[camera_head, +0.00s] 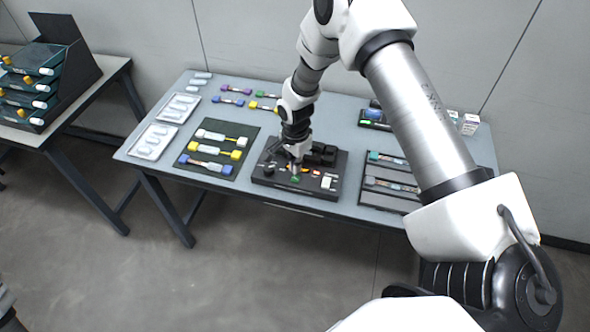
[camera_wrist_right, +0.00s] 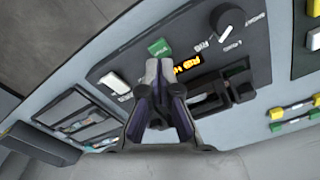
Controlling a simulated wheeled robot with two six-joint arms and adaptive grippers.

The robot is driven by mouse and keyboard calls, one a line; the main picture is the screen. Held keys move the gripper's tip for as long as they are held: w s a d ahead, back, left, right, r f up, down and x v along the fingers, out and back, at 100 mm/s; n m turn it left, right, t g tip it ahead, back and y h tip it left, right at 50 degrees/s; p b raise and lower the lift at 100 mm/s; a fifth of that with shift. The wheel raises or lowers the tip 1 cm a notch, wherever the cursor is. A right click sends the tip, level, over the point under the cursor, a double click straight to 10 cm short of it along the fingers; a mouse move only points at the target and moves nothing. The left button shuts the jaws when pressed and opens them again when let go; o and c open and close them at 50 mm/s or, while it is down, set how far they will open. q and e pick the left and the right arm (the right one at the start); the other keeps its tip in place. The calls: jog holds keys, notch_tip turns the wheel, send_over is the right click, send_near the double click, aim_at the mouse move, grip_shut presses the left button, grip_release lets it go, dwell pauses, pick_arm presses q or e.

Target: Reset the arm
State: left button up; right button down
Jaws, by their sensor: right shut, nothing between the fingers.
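My right arm reaches from the right over the table in the head view. My right gripper (camera_head: 296,174) points down over the black splicing device (camera_head: 264,171). In the right wrist view the right gripper (camera_wrist_right: 158,66) is shut, its fingertips together and empty. The tips are right by a green button (camera_wrist_right: 158,46) on the device panel; I cannot tell whether they touch it. The panel also has a white switch (camera_wrist_right: 115,83), a dial (camera_wrist_right: 227,20) and a lit orange display (camera_wrist_right: 187,64). My left gripper is not in view.
The grey table (camera_head: 135,150) holds a dark mat (camera_head: 222,128) with several coloured connectors, white trays (camera_head: 153,142) and a rack (camera_head: 388,199) right of the device. A side table (camera_head: 98,75) with stacked bins (camera_head: 30,62) stands left. Open floor lies in front.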

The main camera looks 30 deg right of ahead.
notch_tip(320, 180, up, 2)
jog(key=shift+r+p, duration=0.1)
jog(key=shift+p, duration=0.55)
